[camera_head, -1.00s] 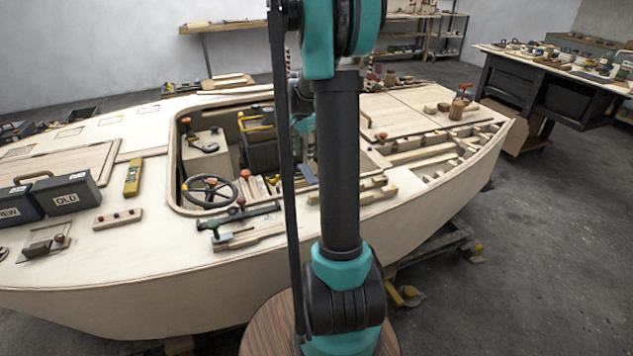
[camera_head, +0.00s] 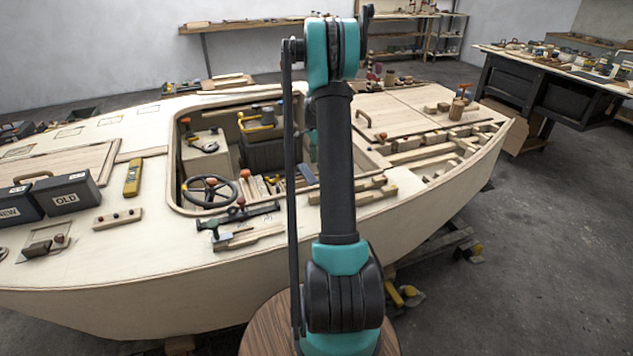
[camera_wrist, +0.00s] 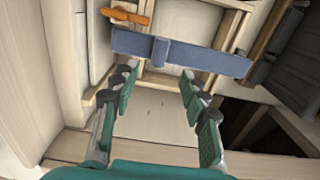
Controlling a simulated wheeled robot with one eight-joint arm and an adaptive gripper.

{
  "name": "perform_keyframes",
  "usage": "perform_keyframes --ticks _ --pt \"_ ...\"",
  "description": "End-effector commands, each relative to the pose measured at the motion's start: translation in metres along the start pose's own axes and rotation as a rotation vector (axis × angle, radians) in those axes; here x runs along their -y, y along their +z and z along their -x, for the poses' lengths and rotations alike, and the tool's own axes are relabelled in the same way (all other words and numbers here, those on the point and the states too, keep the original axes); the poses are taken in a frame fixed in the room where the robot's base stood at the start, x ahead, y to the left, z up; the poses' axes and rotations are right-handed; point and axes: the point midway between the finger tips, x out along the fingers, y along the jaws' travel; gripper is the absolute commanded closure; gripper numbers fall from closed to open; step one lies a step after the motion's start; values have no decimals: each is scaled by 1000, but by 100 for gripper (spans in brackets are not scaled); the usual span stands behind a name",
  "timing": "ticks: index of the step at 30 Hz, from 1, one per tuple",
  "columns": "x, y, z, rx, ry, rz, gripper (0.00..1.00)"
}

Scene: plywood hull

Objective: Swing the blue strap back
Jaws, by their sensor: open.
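The blue strap (camera_wrist: 205,60) is a flat blue-grey band with a darker cross loop. In the wrist view it lies crosswise over a light wooden frame, beyond my fingertips. A small blue piece beside my arm in the head view (camera_head: 307,174) looks like the same strap. My gripper (camera_wrist: 160,78) is open and empty, its two green-padded fingers spread on the near side of the strap. I see no clear contact between them. In the head view my arm hides most of the gripper.
An orange handle (camera_wrist: 128,16) sits just above the strap's left end. A dark box (camera_wrist: 292,70) stands at the right, near dark openings in the wood. The cockpit also holds a steering wheel (camera_head: 208,191). Pale hull wall lies close on the left in the wrist view.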

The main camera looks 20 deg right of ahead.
Motion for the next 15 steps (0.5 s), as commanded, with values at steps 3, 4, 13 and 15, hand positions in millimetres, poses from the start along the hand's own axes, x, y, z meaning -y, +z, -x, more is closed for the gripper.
perform_keyframes --ticks 3,4,13,15 --pt "0 0 -25 0 0 0 55" --pt "0 0 -31 0 0 1 55" --pt "0 0 -80 0 0 1 55" --pt "0 0 -87 0 0 1 55"
